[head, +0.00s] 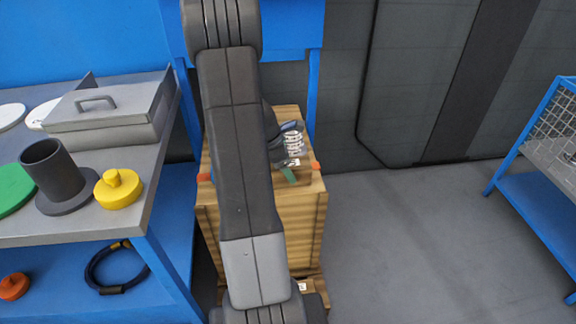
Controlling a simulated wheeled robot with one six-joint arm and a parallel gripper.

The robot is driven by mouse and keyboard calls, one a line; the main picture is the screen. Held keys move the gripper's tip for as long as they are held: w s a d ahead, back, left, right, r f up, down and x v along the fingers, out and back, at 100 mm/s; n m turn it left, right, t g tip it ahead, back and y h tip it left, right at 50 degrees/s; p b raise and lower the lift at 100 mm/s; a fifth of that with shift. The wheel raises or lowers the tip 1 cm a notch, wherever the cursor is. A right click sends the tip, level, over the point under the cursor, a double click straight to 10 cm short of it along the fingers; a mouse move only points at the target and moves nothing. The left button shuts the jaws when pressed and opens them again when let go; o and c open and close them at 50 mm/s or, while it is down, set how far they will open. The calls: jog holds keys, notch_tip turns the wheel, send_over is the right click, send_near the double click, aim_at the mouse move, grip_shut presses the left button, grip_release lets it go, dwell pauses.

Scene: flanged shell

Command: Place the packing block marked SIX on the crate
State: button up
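The wooden crate (313,215) stands on the floor in the middle, behind my arm. My arm reaches over it and covers much of its top and front. My gripper (290,167) is low over the crate's top, mostly hidden behind my arm. Its fingers cannot be made out clearly. A small dull green piece (289,176) shows at its lower end, too small and covered to identify. I cannot read the word SIX anywhere, and no packing block can be made out for certain.
Small orange pieces (316,165) sit at the crate's side edges. A grey table (100,220) at left bears a lidded grey box (110,115), a dark flanged cylinder (52,172) and a yellow knobbed disc (118,189). A blue-framed mesh cart (540,160) stands right. The floor between is clear.

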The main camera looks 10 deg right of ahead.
jog(key=p+v, duration=0.2)
jog(key=v, duration=1)
jog(key=shift+r+p, duration=0.2)
jog(key=shift+p, duration=0.15)
jog(key=shift+c, duration=0.5)
dwell(0.7)
